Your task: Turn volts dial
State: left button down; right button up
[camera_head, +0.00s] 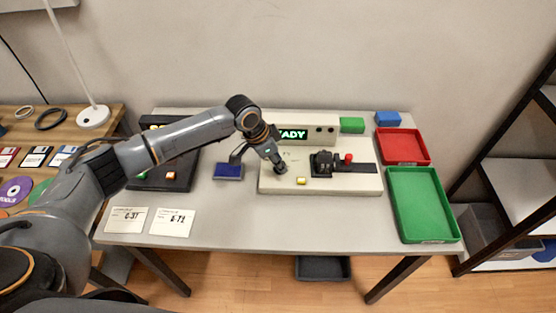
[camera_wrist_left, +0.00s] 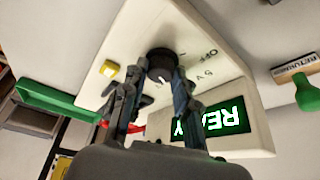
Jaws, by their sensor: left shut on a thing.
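The volts dial (camera_wrist_left: 160,64) is a dark round knob with a white pointer line on the cream instrument panel (camera_wrist_left: 122,62). In the head view the left gripper (camera_head: 281,168) reaches down to the left part of the cream panel (camera_head: 350,183) and hides most of the dial. The green display (camera_head: 294,134) shows lit letters, partly covered by my arm; in the wrist view they appear upside down. My right gripper is not in view.
A black fixture with a red knob (camera_head: 348,158) stands to the right. A red tray (camera_head: 428,160) and a green tray (camera_head: 458,238) lie farther right. A blue item (camera_head: 229,171) lies left of the panel. The front table is mostly clear.

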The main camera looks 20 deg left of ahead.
pick_arm(q)
jog(key=shift+r+n+p, duration=0.1)
jog(key=shift+n+p, duration=0.2)
jog(key=shift+p, duration=0.25)
jog(key=n+y+p, duration=0.1)
jog(key=n+p, duration=0.1)
jog(key=p, duration=0.2)
jog(key=n+t+p, duration=0.1)
jog(key=n+p, duration=0.2)
jog(key=p, duration=0.1)
jog(key=shift+s+d+r+y+p, duration=0.1)
jog(key=shift+s+d+y+p, duration=0.1)
jog(key=shift+y+p, duration=0.2)
jog(key=shift+n+t+y+p, duration=0.3)
jog(key=shift+n+y+p, duration=0.2)
jog(key=shift+n+p, duration=0.8)
jog(key=shift+w+f, duration=0.1)
jog(key=shift+f, duration=0.1)
jog(key=c, duration=1)
grip_release()
jog(key=shift+c, duration=0.2)
jog(key=v, duration=1.2)
